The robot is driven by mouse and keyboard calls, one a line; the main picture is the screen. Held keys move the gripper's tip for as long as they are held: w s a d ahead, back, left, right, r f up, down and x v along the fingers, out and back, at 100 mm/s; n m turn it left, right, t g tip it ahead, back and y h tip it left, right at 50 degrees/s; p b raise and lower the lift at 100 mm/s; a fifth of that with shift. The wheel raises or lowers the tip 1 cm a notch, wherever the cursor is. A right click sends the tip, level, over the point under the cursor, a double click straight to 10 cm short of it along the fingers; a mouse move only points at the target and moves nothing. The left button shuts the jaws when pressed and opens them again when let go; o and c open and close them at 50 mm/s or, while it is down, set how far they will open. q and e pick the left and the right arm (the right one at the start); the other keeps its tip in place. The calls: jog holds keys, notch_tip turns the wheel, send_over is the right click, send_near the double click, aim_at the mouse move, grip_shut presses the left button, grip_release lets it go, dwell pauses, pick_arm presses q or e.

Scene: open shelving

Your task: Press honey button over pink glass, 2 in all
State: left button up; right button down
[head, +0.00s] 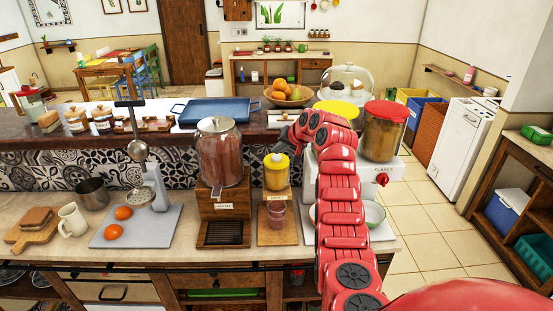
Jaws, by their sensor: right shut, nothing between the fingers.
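The honey dispenser (276,178) is a small amber jar with a yellow lid, standing on a wooden stand on the near counter. A pink glass (277,215) stands on the stand's base, below the jar. The button itself is too small to make out. My right arm reaches in from the bottom right, past the dispenser's right side. My right gripper (289,134) is dark, small and partly hidden by the arm; it is shut and empty. In the picture it lies just above the yellow lid; I see no contact. My left gripper is out of view.
A large brown drink dispenser (220,158) stands close on the left. A flakes dispenser (382,132) with a red lid stands to the right of my arm. A citrus press (146,185), a white mug (72,219) and a fruit bowl (288,100) are also on the counters.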

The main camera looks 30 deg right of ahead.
aim_at(278, 158)
jog(key=shift+f+b, duration=0.6)
jog(key=shift+f, duration=0.3)
dwell(0.7)
jog(key=shift+r, duration=0.1)
dwell(0.3)
jog(key=shift+r, duration=1)
jog(key=shift+r, duration=0.1)
jog(key=shift+r+b, duration=0.3)
jog(key=shift+r, duration=2.1)
dwell(0.3)
